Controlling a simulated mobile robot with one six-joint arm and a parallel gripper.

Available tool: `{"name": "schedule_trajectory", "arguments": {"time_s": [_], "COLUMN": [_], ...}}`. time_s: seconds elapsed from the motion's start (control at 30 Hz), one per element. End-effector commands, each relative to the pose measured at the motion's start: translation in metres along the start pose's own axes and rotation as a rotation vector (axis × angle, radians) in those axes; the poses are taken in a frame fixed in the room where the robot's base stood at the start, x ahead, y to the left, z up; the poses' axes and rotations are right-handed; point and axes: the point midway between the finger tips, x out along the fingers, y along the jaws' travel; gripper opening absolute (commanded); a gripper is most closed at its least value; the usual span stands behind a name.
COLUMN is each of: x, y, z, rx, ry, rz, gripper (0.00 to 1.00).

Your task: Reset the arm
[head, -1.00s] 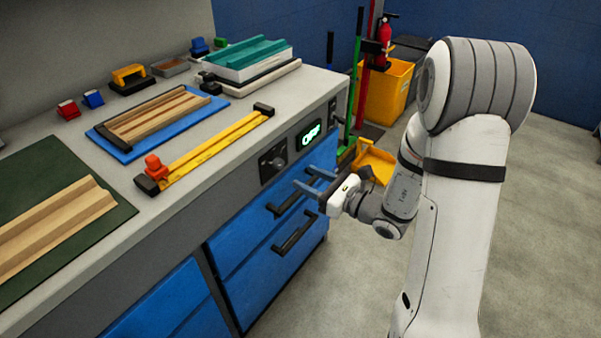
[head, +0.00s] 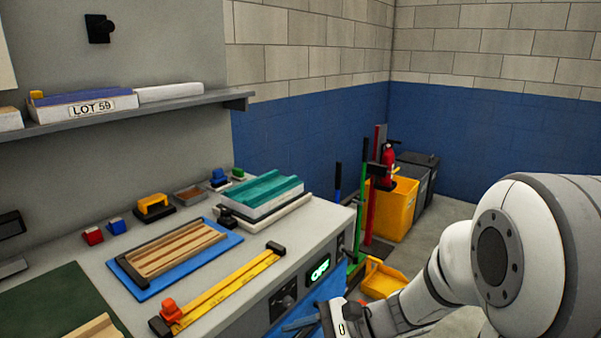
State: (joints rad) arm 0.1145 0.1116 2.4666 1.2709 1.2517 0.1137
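My arm (head: 545,255) rises at the lower right of the head view, white with grey joints. The lower part of the gripper is cut off by the picture edge.
The bench top (head: 75,255) holds a blue board (head: 225,243) with wooden strips, a yellow bar clamp (head: 225,292), and a teal ribbed block (head: 262,192). A shelf (head: 150,110) hangs above. A yellow bin (head: 394,212) and extinguisher (head: 388,165) stand behind.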

Motion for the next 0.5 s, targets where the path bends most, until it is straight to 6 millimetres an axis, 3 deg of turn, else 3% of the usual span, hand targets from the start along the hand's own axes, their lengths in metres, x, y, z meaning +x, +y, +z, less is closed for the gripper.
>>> {"name": "schedule_trajectory", "arguments": {"time_s": [0.03,0.1,0.3,0.5], "x": [-0.014,-0.03,-0.094,-0.164], "y": [0.005,0.02,0.042,0.035], "z": [0.026,0.042,0.071,0.091], "rx": [-0.097,-0.23,-0.624,-0.953], "ry": [0.051,0.132,0.391,0.64], "rz": [0.082,0.205,0.534,0.793], "gripper": [0.48,0.48,0.48,0.48]}}
